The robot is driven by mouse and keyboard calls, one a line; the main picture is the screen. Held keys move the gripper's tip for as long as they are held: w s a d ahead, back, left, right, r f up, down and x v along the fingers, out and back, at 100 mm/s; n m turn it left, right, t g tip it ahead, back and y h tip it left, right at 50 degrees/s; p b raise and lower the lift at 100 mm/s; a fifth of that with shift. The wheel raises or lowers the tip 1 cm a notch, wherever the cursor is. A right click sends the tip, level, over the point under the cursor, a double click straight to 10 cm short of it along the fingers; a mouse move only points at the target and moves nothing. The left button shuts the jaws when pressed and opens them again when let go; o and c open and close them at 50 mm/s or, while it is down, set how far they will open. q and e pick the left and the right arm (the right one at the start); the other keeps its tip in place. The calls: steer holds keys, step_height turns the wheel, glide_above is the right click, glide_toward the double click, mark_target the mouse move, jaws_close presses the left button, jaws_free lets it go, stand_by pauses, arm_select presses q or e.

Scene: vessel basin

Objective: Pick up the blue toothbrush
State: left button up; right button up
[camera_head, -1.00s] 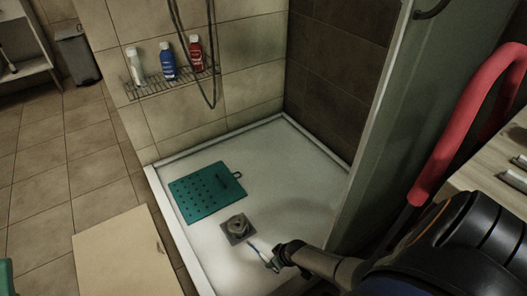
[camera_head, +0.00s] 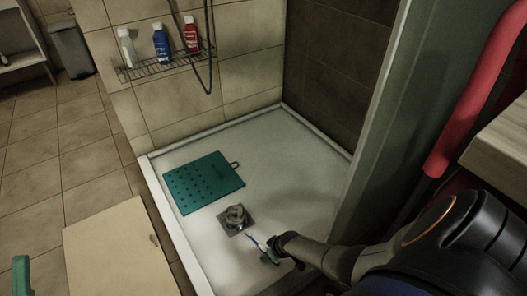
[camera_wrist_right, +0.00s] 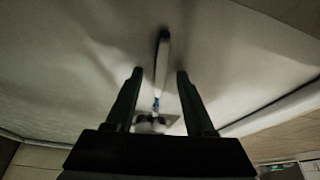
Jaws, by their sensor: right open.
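The blue toothbrush (camera_head: 254,241) lies on the white shower basin floor (camera_head: 285,185), just right of and below the drain. My right gripper (camera_head: 270,255) is at the toothbrush's near end, pointing down toward the basin. In the right wrist view, the open gripper (camera_wrist_right: 160,72) has one finger on each side of the toothbrush (camera_wrist_right: 162,55), with visible gaps on both sides. I cannot tell how high the fingertips are above the floor. My left gripper is not in view.
The drain (camera_head: 236,217) is close by, and a green perforated mat (camera_head: 203,182) lies farther left. A raised rim and glass panel (camera_head: 385,130) bound the basin. A wire shelf (camera_head: 165,65) with bottles hangs on the wall. A red tube (camera_head: 475,95) is at right.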

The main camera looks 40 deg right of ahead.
jaws_close()
stand_by(0.4)
